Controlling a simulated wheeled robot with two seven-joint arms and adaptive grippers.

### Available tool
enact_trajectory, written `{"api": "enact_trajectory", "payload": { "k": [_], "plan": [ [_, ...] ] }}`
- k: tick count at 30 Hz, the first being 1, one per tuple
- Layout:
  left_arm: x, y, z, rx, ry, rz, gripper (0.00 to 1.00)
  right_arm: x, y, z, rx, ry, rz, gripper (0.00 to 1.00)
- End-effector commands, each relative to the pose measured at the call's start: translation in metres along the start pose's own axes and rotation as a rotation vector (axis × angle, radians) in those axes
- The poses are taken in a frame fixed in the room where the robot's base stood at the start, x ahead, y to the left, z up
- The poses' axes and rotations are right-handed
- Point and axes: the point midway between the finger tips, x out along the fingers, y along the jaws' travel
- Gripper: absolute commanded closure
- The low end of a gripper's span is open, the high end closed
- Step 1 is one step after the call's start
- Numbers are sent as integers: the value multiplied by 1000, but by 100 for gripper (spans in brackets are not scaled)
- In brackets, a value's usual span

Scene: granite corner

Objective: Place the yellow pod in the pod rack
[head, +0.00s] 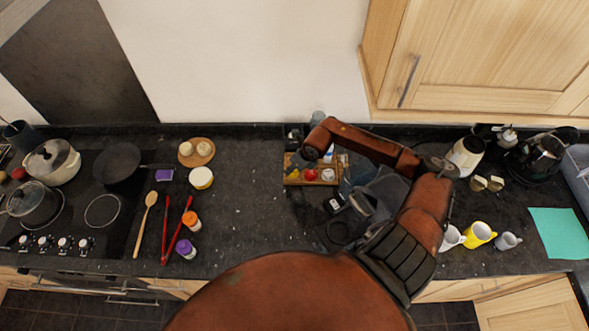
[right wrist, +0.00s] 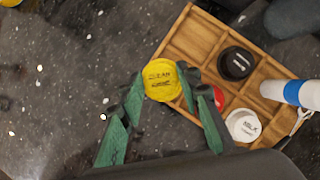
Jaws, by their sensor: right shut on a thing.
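The yellow pod (right wrist: 162,80) with dark lettering is between the green fingertips of my right gripper (right wrist: 160,88) in the right wrist view. The gripper is shut on it. The pod overlaps the near-left edge of the wooden pod rack (right wrist: 200,42) in that view; its height above the rack is unclear. The rack holds a black pod (right wrist: 236,63), a white pod (right wrist: 243,125) and a red pod (right wrist: 219,98), partly hidden by a finger. In the head view, my right gripper (head: 306,157) is over the rack (head: 293,182), and its arm covers part of it. My left gripper is out of view.
A blue-and-white bottle (right wrist: 292,93) lies across the rack's right part in the wrist view. Mugs (head: 480,234) stand at the right of the counter. Red tongs (head: 176,230) and capped bottles (head: 190,221) are at left. The counter between them and the rack is clear.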

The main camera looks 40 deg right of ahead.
Motion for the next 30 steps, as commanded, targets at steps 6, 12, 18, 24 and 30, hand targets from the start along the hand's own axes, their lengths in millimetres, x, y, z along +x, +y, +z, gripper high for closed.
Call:
{"api": "enact_trajectory", "payload": {
  "k": [6, 12, 18, 24, 30],
  "plan": [
    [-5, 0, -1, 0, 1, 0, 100, 15, -12, -4, 2, 1, 1, 83],
    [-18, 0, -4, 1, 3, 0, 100, 37, -10, -13, 2, -1, 3, 83],
    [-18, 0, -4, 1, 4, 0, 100, 42, -10, -15, -1, -1, 0, 83],
    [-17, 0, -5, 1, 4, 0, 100, 42, -10, -16, -1, -1, 1, 65],
    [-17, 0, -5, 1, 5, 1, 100, 42, -10, -16, -1, -1, 1, 52]
  ]
}}
